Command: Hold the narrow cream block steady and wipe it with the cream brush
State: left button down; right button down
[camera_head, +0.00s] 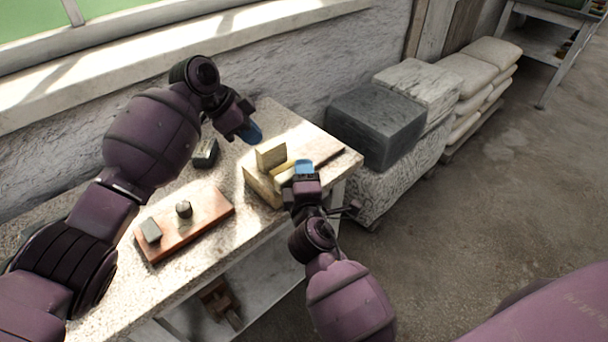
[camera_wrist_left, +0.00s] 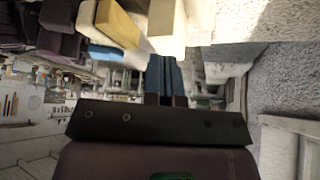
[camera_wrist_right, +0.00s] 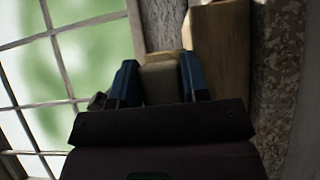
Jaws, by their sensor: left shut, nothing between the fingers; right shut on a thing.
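The narrow cream block (camera_head: 271,153) stands upright on a pale wooden block (camera_head: 262,186) on the table; it also shows at the top of the left wrist view (camera_wrist_left: 166,24). My right gripper (camera_head: 304,167) is shut on a yellowish-cream piece, which I take to be the cream brush (camera_head: 284,172), just right of the block. The piece shows between the blue fingers in the right wrist view (camera_wrist_right: 160,76); its far end is hidden. My left gripper (camera_head: 250,133) is shut and empty, above and left of the cream block, apart from it.
A reddish board (camera_head: 215,207) with a grey block (camera_head: 150,231) and a small round piece (camera_head: 184,209) lies at the front left. A dark green block (camera_head: 205,153) sits behind it. Large stone blocks (camera_head: 372,125) stand beyond the table's right end. The wall runs behind.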

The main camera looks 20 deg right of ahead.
pick_arm(q)
jog(key=shift+v, duration=2.4)
jog(key=shift+r, duration=0.1)
jog(key=v, duration=1.2)
pick_arm(e)
jog(key=shift+s, duration=0.1)
